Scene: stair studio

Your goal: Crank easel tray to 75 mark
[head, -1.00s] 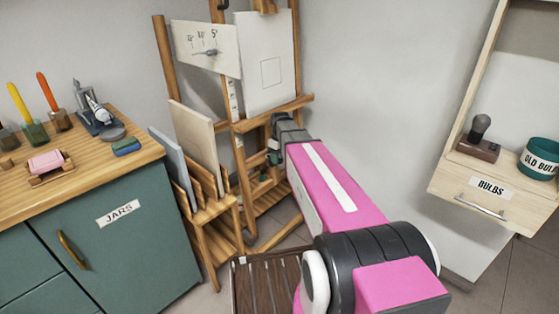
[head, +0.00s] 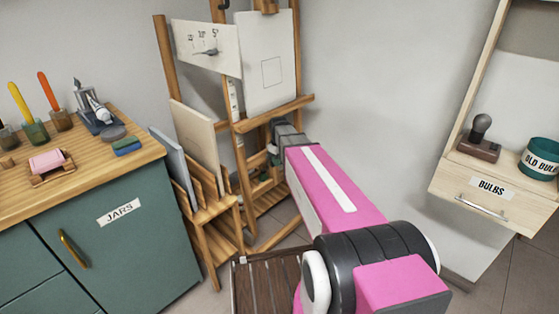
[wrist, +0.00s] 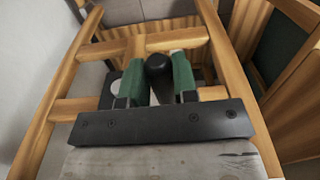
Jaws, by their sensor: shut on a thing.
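The wooden easel (head: 299,45) stands in the corner in the head view. Its tray (head: 284,110) is a wooden ledge with a white canvas (head: 270,85) upright on it. A pale strip with dark marks (head: 233,97) runs down beside the canvas; its numbers are too small to read. My gripper (head: 274,146) is below the tray, partly hidden by my arm. In the wrist view, the green fingers of my gripper (wrist: 158,80) are shut on a black crank handle (wrist: 158,66), one on each side. A white round part (wrist: 117,87) shows at left.
A canvas rack (head: 212,215) stands left of the easel, close to my arm. The green cabinet (head: 125,255) and its wooden top are further left. A slatted wooden piece (head: 262,285) is low in front. A bulb shelf unit (head: 480,205) stands at right, with bare wall between.

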